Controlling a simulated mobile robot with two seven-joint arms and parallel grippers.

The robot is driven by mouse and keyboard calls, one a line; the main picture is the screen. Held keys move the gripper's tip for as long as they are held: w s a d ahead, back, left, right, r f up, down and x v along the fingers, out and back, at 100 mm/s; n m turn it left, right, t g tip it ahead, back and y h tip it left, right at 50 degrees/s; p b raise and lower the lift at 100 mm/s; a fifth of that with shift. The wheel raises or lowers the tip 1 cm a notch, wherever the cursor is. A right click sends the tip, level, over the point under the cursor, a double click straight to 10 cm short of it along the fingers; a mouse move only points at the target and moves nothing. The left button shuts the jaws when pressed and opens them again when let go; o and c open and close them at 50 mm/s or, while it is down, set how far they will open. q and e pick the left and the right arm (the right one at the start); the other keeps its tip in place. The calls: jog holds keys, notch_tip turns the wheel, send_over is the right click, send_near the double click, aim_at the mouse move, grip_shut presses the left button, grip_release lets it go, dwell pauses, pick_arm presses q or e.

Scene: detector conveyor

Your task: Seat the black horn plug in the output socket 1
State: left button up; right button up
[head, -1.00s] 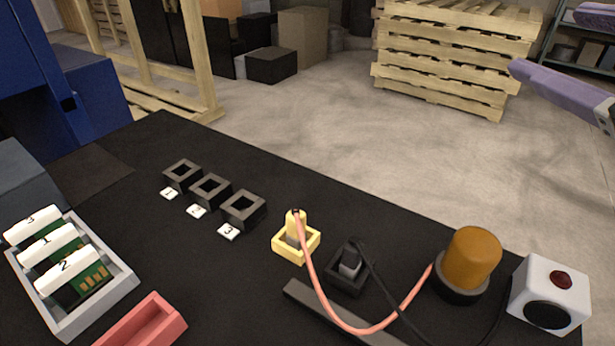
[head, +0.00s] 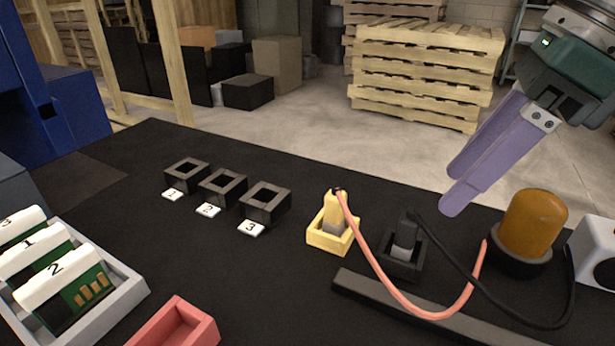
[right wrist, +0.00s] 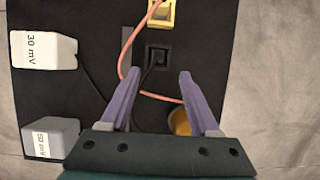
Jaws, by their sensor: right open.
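The black horn plug (head: 405,232) stands upright in a black holder (head: 390,266), with a black cable running off to the right. In the right wrist view the black plug (right wrist: 157,60) lies ahead of the fingertips. Output socket 1 (head: 187,173) is the farthest left of three empty black sockets, behind a white label marked 1 (head: 173,194). My right gripper (head: 452,190) is open and empty, above and to the right of the plug; its fingers also show in the right wrist view (right wrist: 160,78). My left gripper is not in view.
A yellow plug (head: 334,208) with a pink cable sits in a yellow holder (head: 328,240) beside the black one. An amber lamp (head: 532,225) and white box (head: 598,250) stand right. A dark bar (head: 430,310) lies in front. A grey card tray (head: 125,290) and red tray (head: 180,325) are front left.

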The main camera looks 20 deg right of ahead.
aim_at(413, 217)
jog(key=x, duration=0.8)
jog(key=shift+w+a+r+b, duration=0.2)
jog(key=shift+a+b, duration=0.1)
jog(key=shift+a, duration=0.1)
grip_shut()
